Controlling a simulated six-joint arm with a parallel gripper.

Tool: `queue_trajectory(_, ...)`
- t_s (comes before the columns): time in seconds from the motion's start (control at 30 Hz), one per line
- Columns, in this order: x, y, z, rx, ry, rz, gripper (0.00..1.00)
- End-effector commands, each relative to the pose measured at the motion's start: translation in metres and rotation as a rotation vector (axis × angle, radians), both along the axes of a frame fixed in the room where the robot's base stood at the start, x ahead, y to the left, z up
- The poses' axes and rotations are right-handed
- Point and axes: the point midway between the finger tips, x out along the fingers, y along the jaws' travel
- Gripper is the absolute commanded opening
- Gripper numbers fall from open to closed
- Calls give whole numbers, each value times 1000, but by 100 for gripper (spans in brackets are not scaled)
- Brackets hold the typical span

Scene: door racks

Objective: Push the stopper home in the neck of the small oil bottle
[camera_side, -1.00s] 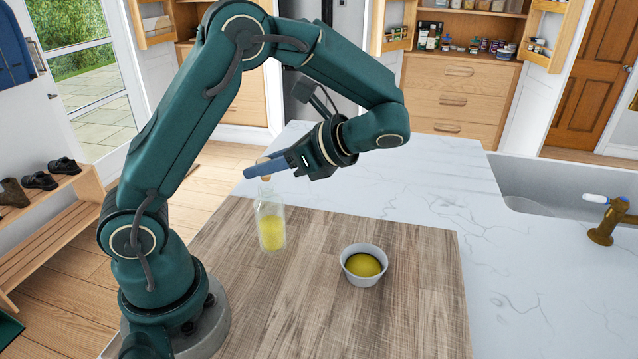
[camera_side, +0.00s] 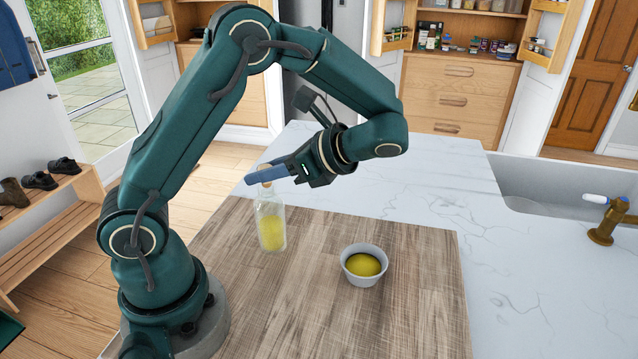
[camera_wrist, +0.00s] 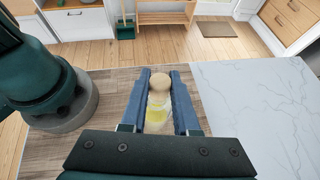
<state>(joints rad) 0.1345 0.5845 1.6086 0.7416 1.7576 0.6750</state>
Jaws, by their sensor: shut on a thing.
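The small oil bottle (camera_side: 271,229) is clear glass with yellow oil and stands upright on the wooden board. The stopper (camera_wrist: 160,82) has a round, pale wooden top and shows between my fingertips in the wrist view. In the side view a bit of the stopper (camera_side: 265,168) shows at the bottle's top, partly behind the fingers. My gripper (camera_side: 260,174) is shut on the stopper, its blue fingers level with it, directly over the bottle. The bottle also shows below the stopper in the wrist view (camera_wrist: 156,117). How deep the stopper sits in the neck is hidden.
A small white bowl (camera_side: 363,277) with yellow oil stands on the wooden board (camera_side: 410,315), right of the bottle. The white marble counter (camera_side: 410,187) is clear behind the board. A sink (camera_side: 555,190) with a brass tap (camera_side: 606,222) is at the right.

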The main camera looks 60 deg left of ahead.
Motion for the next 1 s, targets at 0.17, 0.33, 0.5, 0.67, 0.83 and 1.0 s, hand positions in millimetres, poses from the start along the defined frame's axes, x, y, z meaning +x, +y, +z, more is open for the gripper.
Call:
queue_trajectory(0.17, 0, 0, -4, 0, 3, 0, 0)
queue_trajectory(0.33, -1, 0, -8, 0, 2, 1, 0)
queue_trajectory(0.5, 0, 0, -10, 0, 0, 1, 63)
queue_trajectory(0.67, 0, 0, -10, 0, 0, 1, 64)
queue_trajectory(0.83, 0, -1, -9, 0, 0, 1, 64)
queue_trajectory(1.0, 7, -10, -4, -1, -1, -1, 64)
